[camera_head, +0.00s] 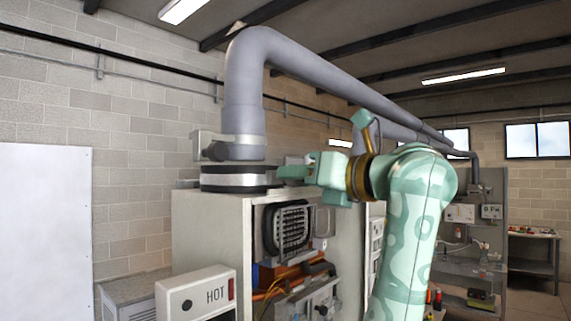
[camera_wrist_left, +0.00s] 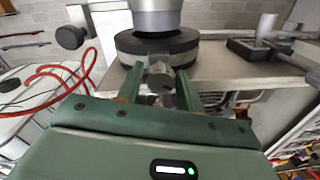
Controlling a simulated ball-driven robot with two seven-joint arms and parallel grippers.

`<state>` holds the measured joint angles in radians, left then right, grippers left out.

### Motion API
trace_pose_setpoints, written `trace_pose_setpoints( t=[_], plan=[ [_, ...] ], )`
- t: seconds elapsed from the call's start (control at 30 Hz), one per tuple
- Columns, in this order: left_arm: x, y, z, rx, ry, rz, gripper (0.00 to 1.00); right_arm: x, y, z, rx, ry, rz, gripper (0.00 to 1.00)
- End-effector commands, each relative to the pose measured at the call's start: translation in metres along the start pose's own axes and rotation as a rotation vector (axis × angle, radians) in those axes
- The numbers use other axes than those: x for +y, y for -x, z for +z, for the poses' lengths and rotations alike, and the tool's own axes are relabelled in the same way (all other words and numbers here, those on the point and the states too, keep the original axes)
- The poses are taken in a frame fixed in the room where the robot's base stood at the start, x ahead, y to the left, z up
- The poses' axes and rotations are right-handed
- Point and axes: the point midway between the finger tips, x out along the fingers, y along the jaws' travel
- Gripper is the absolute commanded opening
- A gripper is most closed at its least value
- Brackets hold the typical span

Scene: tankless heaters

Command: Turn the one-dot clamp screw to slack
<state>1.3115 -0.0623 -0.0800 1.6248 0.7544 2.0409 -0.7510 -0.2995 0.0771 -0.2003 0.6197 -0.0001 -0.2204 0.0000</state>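A metal clamp screw (camera_wrist_left: 160,76) sticks out from the banded black collar (camera_wrist_left: 127,42) at the foot of the grey flue pipe. I cannot make out any dots on it. My left gripper (camera_wrist_left: 158,84) points at the collar, with one finger on each side of the screw and gaps showing between. In the head view, my left gripper (camera_head: 284,172) reaches in level at the right side of the collar (camera_head: 232,178), and its fingertips hide the screw there. My right gripper is not in view.
The collar sits on top of an open heater cabinet (camera_head: 215,225) with pipes inside. A box marked HOT (camera_head: 197,294) stands in front. In the wrist view, a dark knob (camera_wrist_left: 70,37) stands left of the collar and red tubing (camera_wrist_left: 55,78) runs at the left.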

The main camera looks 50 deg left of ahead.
Motion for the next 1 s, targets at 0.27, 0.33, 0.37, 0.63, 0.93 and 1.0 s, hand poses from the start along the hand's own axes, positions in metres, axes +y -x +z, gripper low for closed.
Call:
trace_pose_setpoints(
  t=[0.27,0.33,0.37,0.63,0.93,1.0],
  plan=[
    [0.001,-0.034,0.001,0.000,-0.001,0.002,0.37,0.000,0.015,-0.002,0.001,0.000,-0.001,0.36],
    [0.000,-0.036,0.000,0.000,0.000,0.001,0.37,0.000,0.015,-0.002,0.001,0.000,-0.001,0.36],
    [0.000,-0.036,0.000,0.000,0.000,0.000,0.37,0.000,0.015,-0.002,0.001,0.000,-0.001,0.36],
    [0.000,-0.036,-0.001,0.000,0.000,0.000,0.20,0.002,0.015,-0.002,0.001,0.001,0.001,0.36],
    [-0.001,-0.036,-0.004,-0.002,0.081,0.000,0.05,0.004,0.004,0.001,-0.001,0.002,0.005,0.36],
    [-0.001,-0.036,-0.005,-0.007,0.174,0.000,0.05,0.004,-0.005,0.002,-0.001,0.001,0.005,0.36]
  ],
)
